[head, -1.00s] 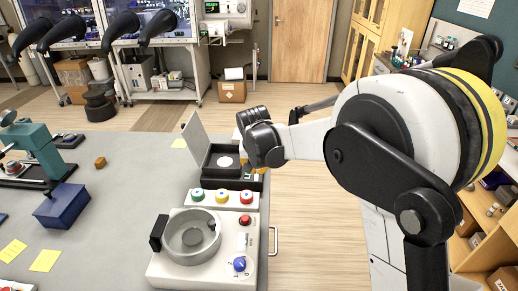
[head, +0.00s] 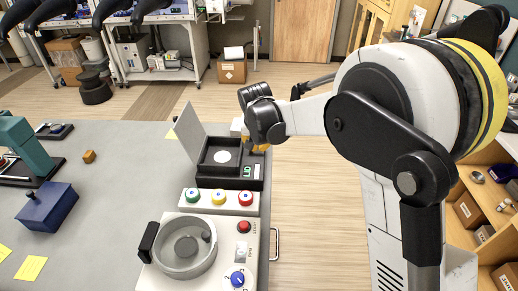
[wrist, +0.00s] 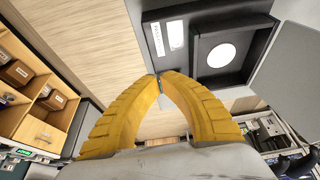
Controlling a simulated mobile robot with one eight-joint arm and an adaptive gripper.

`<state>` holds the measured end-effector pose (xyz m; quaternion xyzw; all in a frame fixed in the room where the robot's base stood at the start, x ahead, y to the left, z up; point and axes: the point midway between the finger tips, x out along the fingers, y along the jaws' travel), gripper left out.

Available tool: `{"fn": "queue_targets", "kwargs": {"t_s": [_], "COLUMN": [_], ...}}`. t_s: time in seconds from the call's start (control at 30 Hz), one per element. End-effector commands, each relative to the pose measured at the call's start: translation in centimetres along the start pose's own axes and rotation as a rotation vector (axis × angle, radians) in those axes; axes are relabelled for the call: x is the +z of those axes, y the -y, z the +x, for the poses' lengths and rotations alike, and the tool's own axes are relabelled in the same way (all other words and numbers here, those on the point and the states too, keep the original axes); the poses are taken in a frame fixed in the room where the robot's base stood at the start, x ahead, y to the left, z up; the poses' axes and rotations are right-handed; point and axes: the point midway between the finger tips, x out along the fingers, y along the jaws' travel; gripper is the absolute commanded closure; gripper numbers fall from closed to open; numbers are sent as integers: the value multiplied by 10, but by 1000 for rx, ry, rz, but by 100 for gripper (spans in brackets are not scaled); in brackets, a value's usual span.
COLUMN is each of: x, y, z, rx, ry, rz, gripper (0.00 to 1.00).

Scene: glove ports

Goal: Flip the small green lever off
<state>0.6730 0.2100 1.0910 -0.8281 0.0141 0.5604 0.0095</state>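I cannot clearly make out a small green lever in either view. The black open-lidded device (head: 222,177) on the table's right side has a small green-lit panel (head: 247,171) on its front right corner; the wrist view also shows the device (wrist: 262,25). My gripper (wrist: 160,77) has its yellow fingertips together beside the device's edge. A tiny grey-green piece shows at the fingertips, but I cannot tell whether it is gripped. In the head view my gripper (head: 259,148) is partly hidden by the wrist, behind the panel.
A strip with green, yellow and red buttons (head: 219,198) lies in front of the device. Nearer is a white machine with a round bowl (head: 184,247) and blue knob (head: 238,278). A blue box (head: 47,207) is at left. Open floor lies right of the table.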

Motion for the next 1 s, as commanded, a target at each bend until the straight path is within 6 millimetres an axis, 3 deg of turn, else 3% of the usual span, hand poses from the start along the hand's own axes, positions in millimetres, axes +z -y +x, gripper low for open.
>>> {"fn": "queue_targets", "kwargs": {"t_s": [0.5,0.7,1.0], "x": [-2,-28,-37], "y": [0,0,0], "z": [100,107,109], "rx": [0,0,0], "ry": [0,0,0], "rz": [1,1,0], "gripper": [100,100,100]}}
